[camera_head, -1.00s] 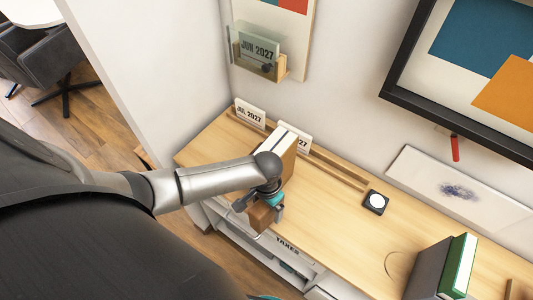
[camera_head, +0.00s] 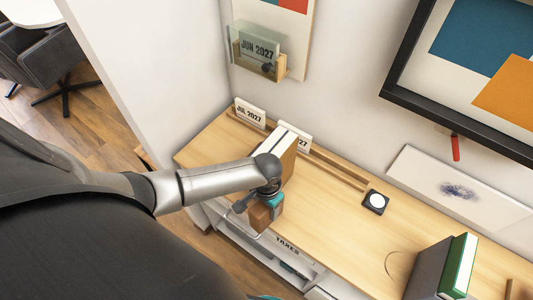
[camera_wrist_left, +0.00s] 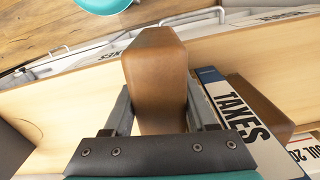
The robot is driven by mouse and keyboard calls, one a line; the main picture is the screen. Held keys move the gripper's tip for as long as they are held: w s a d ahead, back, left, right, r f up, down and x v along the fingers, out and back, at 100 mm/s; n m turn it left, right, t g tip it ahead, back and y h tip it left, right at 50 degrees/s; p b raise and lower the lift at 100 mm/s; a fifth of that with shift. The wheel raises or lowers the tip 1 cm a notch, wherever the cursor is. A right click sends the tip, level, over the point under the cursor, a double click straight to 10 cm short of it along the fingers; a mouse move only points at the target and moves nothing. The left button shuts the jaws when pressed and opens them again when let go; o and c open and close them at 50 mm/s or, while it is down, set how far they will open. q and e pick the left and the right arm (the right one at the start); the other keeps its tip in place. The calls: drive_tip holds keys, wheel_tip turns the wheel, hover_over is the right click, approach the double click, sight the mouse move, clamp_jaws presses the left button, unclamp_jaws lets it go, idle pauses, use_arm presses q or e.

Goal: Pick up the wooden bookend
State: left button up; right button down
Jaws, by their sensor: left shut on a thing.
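The wooden bookend (camera_head: 260,217) is a brown block at the front edge of the desk in the head view. In the left wrist view the bookend (camera_wrist_left: 157,75) stands between the two fingers, its top toward the camera. My left gripper (camera_head: 267,205) is shut on it from above; the fingers (camera_wrist_left: 160,112) press on both sides. The bookend's lower part is hidden, so I cannot tell whether it touches the desk. My right gripper is not in view.
A TAXES book (camera_wrist_left: 235,110) stands close beside the bookend, with another brown wooden block (camera_wrist_left: 262,105) behind it. Date cards (camera_head: 250,114) stand along the back. A small black device (camera_head: 375,201) and a green book (camera_head: 459,265) are right; the desk middle is clear.

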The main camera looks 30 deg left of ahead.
use_arm(q)
clamp_jaws()
drive_tip(key=shift+r, duration=0.1)
idle(0.4)
